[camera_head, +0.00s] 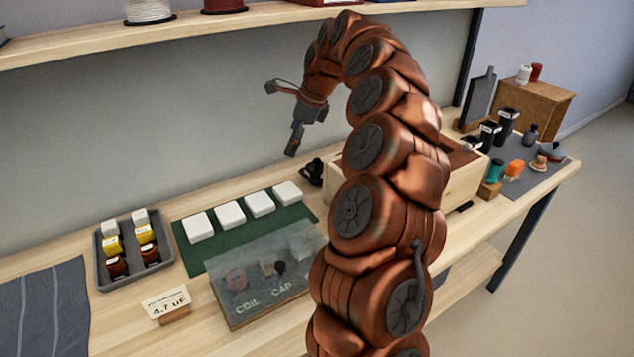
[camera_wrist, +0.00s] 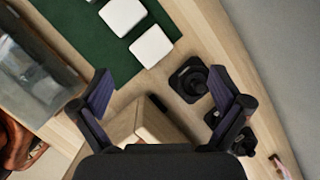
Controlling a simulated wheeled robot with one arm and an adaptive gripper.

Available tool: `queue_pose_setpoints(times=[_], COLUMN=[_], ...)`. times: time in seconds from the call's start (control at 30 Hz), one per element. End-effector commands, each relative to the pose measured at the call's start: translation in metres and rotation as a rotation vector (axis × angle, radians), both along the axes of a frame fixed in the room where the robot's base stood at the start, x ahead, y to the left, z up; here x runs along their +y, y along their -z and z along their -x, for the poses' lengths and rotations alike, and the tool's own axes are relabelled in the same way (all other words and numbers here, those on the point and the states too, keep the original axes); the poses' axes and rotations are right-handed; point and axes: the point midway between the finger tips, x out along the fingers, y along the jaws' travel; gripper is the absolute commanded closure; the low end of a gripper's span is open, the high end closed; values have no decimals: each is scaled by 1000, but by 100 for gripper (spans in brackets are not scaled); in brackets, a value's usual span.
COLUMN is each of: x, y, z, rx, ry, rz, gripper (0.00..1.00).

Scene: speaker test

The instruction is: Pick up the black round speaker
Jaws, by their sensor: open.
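A black piece with a round centre on a flat angular base, which looks like the speaker (camera_wrist: 188,79), lies on the wooden bench in the wrist view. In the head view a small black cluster (camera_head: 313,170) shows beside the wooden box, partly hidden by my arm; I cannot tell its pieces apart. My gripper (camera_wrist: 159,80) is open and empty, with its fingers wide apart. The black piece lies between the finger lines, nearer the right finger. In the head view my gripper (camera_head: 294,146) hangs above the bench, apart from the black cluster.
More black pieces (camera_wrist: 243,140) lie near the right finger, partly hidden. A wooden box (camera_wrist: 140,120) is under the gripper. White blocks (camera_head: 230,215) sit on a green mat (camera_head: 190,259). A clear-lidded case (camera_head: 258,310) and grey tray (camera_head: 104,275) stand left. A shelf (camera_head: 230,25) runs above.

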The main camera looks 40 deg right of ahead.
Motion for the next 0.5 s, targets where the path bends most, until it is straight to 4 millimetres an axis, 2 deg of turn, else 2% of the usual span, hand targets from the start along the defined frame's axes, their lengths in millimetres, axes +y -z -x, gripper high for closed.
queue_pose_setpoints(times=[0.03, 0.1, 0.2, 0.33, 0.5], x=[-19, -44, -72, -97, -107], y=[14, 25, 39, 49, 58], z=[-4, -6, -7, -5, -5], rx=[11, 26, 46, 57, 68], ry=[87, 206, 346, 466, 521], rz=[-14, -36, -59, -79, -87], gripper=[0, 0, 0, 0, 0])
